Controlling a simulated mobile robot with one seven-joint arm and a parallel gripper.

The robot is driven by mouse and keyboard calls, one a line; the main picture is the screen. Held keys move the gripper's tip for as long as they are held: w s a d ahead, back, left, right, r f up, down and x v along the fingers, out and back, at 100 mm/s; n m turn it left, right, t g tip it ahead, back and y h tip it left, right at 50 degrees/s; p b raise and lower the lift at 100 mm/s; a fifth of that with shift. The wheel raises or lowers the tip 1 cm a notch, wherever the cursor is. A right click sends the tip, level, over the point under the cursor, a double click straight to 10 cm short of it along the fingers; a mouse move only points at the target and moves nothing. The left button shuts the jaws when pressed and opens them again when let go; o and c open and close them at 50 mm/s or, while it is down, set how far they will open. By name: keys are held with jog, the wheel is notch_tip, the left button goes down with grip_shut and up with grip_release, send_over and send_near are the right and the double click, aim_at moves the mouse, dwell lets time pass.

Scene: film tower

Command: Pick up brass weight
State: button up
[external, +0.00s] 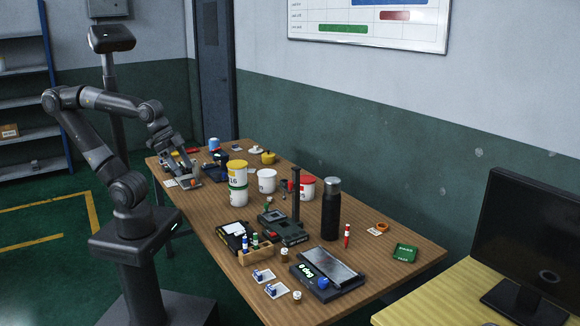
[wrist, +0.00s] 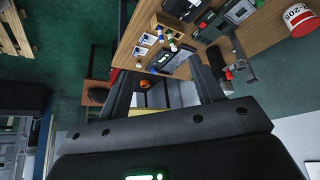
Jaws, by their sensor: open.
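I cannot clearly pick out a brass weight in either view. A small tan, white-topped piece (external: 284,255) stands near the table's front in the external view, and a similar one (external: 297,295) stands nearer; both are too small to identify. My gripper (external: 188,165) is over the far left end of the table, well away from them. In the wrist view my gripper (wrist: 163,88) has its two fingers spread, with nothing between them.
The wooden table (external: 215,222) is crowded. A digital scale (external: 327,275), black bottle (external: 331,208), upright post (external: 296,198), yellow-and-white can (external: 237,183) and wooden rack (external: 256,253) stand on it. A monitor (external: 530,240) is on the yellow desk at right.

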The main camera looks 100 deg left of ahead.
jog(key=shift+c, duration=1.3)
jog(key=shift+w, duration=0.1)
jog(key=g, duration=0.1)
send_over(297, 294)
jog(key=s, duration=0.5)
notch_tip(297, 294, down, 23)
jog(key=x, duration=0.5)
jog(key=shift+w+d+f, duration=0.15)
jog(key=shift+d, duration=0.05)
jog(key=shift+w+a+x, duration=0.15)
jog(key=shift+w+x, duration=0.05)
jog(key=shift+x, duration=1.15)
jog(key=shift+w+a+x, duration=0.15)
jog(key=shift+x, duration=1.2)
